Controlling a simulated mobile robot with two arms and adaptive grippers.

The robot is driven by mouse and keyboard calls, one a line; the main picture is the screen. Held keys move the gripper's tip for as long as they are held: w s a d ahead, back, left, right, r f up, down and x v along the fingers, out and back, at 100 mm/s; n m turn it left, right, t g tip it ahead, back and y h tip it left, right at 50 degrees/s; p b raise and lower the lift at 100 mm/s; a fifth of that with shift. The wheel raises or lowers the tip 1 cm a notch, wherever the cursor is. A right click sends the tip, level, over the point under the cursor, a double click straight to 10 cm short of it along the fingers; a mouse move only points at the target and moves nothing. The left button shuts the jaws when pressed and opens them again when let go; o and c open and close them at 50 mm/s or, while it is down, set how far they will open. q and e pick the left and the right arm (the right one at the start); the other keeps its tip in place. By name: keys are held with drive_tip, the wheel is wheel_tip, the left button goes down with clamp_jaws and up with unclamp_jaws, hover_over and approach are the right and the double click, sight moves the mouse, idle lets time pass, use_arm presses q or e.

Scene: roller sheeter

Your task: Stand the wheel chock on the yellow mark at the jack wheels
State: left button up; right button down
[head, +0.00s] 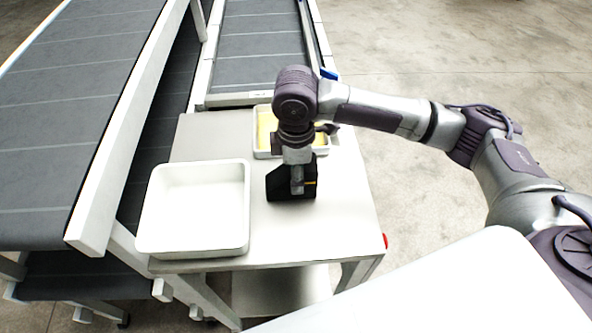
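The black wheel chock (279,184) with a small yellow stripe is on the metal table (330,220), right of the empty white tray. My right arm comes in from the right, and its gripper (297,188) points straight down over the chock. The fingers overlap the chock and hide part of it. I cannot tell whether they are closed on it or only around it, nor whether the chock touches the tabletop. My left gripper is not in view. I see no jack wheels and no yellow floor mark.
An empty white tray (195,165) stands at the table's front left. A smaller white tray (259,152) with a yellowish inside stands behind the chock, partly hidden by my wrist. Grey conveyors (80,110) run at the left and behind.

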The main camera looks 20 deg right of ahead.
drive_tip(key=shift+c, duration=1.8)
unclamp_jaws()
drive_tip(key=shift+f, duration=0.1)
